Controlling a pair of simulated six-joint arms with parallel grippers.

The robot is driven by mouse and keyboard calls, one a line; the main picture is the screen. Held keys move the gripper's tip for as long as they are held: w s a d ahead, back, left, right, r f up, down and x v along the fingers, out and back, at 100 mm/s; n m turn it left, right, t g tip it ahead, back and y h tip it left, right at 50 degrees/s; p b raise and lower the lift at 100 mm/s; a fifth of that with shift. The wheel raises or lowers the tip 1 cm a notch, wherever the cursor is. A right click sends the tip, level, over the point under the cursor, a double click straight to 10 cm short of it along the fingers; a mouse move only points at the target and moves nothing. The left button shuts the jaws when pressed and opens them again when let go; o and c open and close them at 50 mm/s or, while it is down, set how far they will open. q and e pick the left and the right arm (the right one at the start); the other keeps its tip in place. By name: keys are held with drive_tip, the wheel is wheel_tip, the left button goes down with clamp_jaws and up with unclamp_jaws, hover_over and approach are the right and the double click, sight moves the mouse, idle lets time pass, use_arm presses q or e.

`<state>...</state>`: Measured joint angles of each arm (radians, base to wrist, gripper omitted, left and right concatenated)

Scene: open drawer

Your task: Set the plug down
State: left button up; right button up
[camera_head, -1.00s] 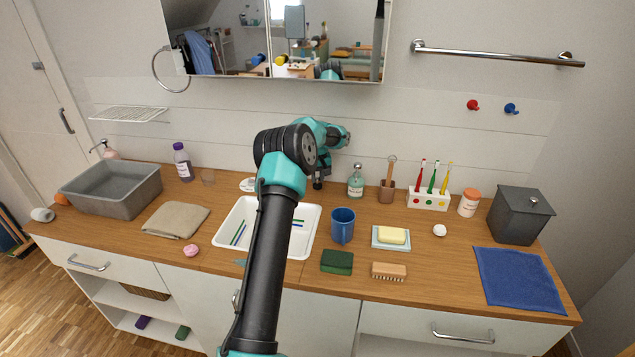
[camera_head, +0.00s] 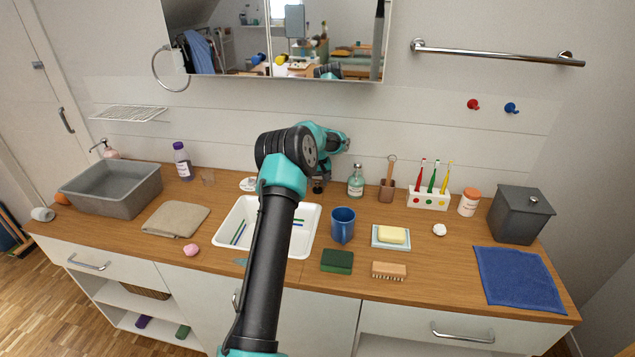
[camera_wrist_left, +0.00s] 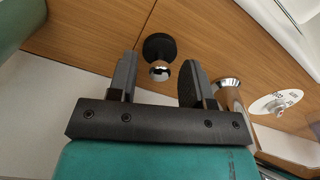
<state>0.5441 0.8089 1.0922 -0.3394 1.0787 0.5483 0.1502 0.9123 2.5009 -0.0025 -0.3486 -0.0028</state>
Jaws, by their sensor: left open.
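The plug is a black disc with a shiny metal knob. In the left wrist view the plug (camera_wrist_left: 159,48) rests on the wooden counter, knob towards the camera. My left gripper (camera_wrist_left: 157,78) is open, with one finger to each side of the knob and clear space between; the fingers look apart from the plug. In the head view the plug (camera_head: 318,188) is a small dark shape on the counter behind the white basin, below my left gripper (camera_head: 322,174), which is partly hidden by my arm. My right gripper is not in view.
The white basin (camera_head: 312,217) lies in front, partly behind my arm. A blue mug (camera_head: 342,229) stands nearer. A chrome post (camera_wrist_left: 229,92) is close to my right-hand finger in the wrist view.

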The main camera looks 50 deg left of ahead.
sight(318, 182)
use_arm(q)
drive_tip(key=shift+r, duration=0.1)
wheel_tip(318, 182, up, 12)
idle(0.6)
drive_tip(key=shift+r, duration=0.1)
idle(0.4)
